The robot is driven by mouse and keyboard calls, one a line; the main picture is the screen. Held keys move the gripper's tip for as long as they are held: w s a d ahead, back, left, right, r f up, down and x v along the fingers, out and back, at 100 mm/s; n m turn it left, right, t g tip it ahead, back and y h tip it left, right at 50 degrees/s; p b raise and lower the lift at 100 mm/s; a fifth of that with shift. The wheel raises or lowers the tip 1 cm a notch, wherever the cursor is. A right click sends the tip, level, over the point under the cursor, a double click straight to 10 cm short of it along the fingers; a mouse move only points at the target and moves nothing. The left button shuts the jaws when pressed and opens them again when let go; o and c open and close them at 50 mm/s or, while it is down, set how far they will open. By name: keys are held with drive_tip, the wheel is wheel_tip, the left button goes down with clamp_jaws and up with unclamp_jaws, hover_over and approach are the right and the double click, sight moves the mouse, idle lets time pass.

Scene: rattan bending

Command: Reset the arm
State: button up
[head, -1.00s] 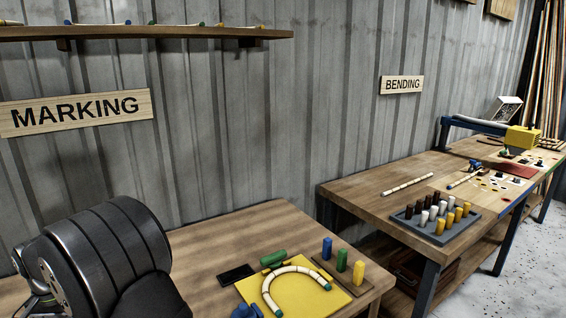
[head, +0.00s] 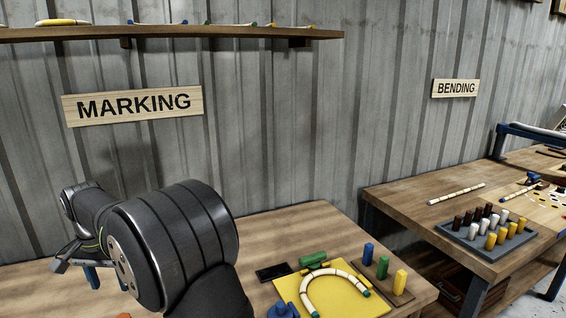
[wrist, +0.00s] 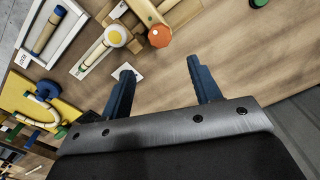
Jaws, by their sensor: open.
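My gripper (wrist: 162,85) is open in the wrist view, with two blue fingers apart and nothing between them. It hangs over the wooden marking table (wrist: 222,58). In the head view my gripper (head: 80,270) shows partly at the lower left, beside my large dark arm link. The arm link hides part of the table. A bent rattan piece (head: 338,276) lies in a U on a yellow board (head: 292,292) on the marking table.
Blue, green and yellow pegs (head: 382,268) stand beside the board. In the wrist view, an orange knob (wrist: 160,36), wooden fixtures and a white tray (wrist: 38,58) lie near the fingers. The bending table (head: 410,201) holds a peg tray (head: 520,238). A shelf (head: 180,32) hangs above.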

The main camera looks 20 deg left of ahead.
sight(121, 316)
wheel_tip(121, 316, down, 12)
drive_tip(key=shift+f, duration=0.15)
drive_tip(key=n, duration=0.8)
drive_tip(key=shift+n, duration=0.3)
drive_tip(key=n, duration=0.4)
drive_tip(key=shift+n, duration=2.3)
